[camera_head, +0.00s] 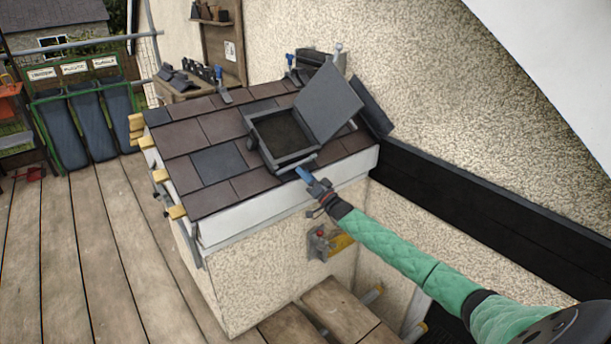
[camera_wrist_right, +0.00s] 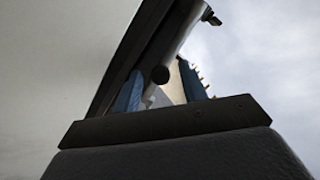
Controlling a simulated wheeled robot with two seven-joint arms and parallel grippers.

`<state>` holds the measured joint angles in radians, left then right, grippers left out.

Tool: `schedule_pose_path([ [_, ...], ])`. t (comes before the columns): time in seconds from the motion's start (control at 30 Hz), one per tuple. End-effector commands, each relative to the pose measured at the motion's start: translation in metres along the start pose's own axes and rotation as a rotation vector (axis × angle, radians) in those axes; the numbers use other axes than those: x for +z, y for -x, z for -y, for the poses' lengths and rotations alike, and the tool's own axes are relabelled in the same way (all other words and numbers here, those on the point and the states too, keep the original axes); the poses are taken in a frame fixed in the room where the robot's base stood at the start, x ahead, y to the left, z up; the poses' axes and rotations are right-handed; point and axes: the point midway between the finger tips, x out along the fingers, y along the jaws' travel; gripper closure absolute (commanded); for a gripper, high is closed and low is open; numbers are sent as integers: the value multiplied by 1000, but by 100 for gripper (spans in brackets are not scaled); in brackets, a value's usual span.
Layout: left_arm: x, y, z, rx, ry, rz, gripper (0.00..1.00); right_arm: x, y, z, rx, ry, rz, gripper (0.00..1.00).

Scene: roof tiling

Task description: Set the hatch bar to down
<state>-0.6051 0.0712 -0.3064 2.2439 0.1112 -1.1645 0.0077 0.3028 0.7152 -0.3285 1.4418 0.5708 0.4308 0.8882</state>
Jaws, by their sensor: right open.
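The hatch (camera_head: 283,135) is a grey frame set in the tiled roof, and its lid (camera_head: 327,102) stands raised and tilted back. My right gripper (camera_head: 303,173), with blue fingers, is at the front edge of the hatch frame. In the right wrist view my gripper (camera_wrist_right: 161,90) has its two blue fingers apart. A pale bar-like part (camera_wrist_right: 183,32) and a dark round knob show near the fingers there; I cannot tell whether this is the hatch bar or whether the fingers touch it. My left gripper is out of view.
Brown and grey tiles (camera_head: 190,135) cover the roof around the hatch. A rough wall (camera_head: 430,90) rises behind it, with a dark band (camera_head: 480,205) at right. Blue clamps (camera_head: 225,97) stand along the roof's back edge. Plank flooring (camera_head: 110,240) lies open at left.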

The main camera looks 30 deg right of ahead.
Motion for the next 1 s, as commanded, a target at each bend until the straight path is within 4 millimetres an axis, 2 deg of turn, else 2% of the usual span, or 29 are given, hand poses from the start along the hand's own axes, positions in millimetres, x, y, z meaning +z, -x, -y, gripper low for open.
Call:
schedule_pose_path([
  [0.17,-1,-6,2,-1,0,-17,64,1,16,-1,1,0,1,57],
  [0.4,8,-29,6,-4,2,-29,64,2,49,-2,1,0,1,57],
  [0.6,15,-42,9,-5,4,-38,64,0,68,-1,1,1,0,57],
  [0.73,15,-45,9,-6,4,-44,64,1,75,-1,1,1,1,57],
  [1.0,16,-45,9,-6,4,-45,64,0,77,-1,1,0,0,57],
])
